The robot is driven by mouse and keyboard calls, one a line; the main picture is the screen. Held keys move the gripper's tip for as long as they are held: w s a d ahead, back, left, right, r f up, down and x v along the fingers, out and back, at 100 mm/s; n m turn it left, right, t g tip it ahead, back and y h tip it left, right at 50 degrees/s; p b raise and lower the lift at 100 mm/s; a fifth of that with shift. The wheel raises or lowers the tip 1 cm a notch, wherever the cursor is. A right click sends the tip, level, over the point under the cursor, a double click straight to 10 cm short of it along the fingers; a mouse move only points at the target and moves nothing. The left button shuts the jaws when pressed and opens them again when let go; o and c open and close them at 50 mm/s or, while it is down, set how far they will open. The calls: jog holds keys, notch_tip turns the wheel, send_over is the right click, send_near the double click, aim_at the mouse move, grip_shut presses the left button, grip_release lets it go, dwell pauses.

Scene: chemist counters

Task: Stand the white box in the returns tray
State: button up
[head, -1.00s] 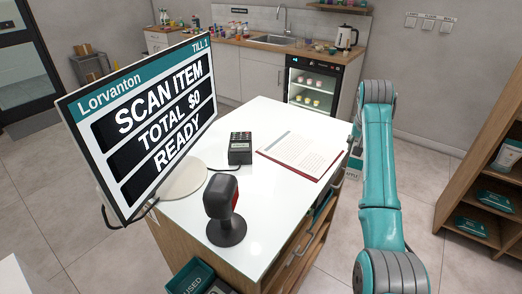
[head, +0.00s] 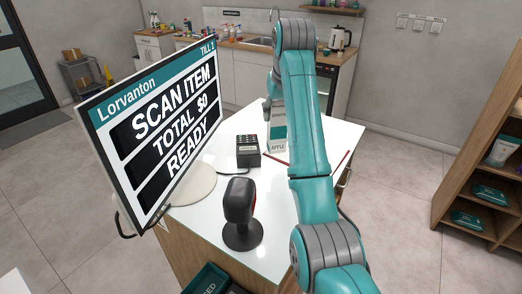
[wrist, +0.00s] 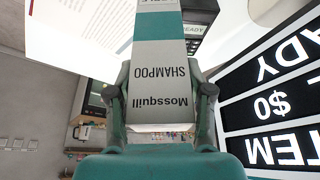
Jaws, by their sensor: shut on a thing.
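In the head view my arm hides much of the gripper. I cannot make out a tray marked returns; a dark teal bin (head: 208,280) below the counter's front shows only part of a label.
The counter (head: 215,205) carries a large till screen (head: 165,130), a black scanner on a stand (head: 240,210) and a card terminal (head: 248,152). The open book is mostly behind my arm. Wooden shelves (head: 480,170) stand at the right.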

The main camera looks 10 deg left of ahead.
aim_at(276, 141)
jog(key=f, duration=0.5)
jog(key=shift+a+f, duration=0.2)
jog(key=shift+f, duration=2.1)
jog(key=shift+d+f, duration=0.1)
jog(key=o, duration=1.2)
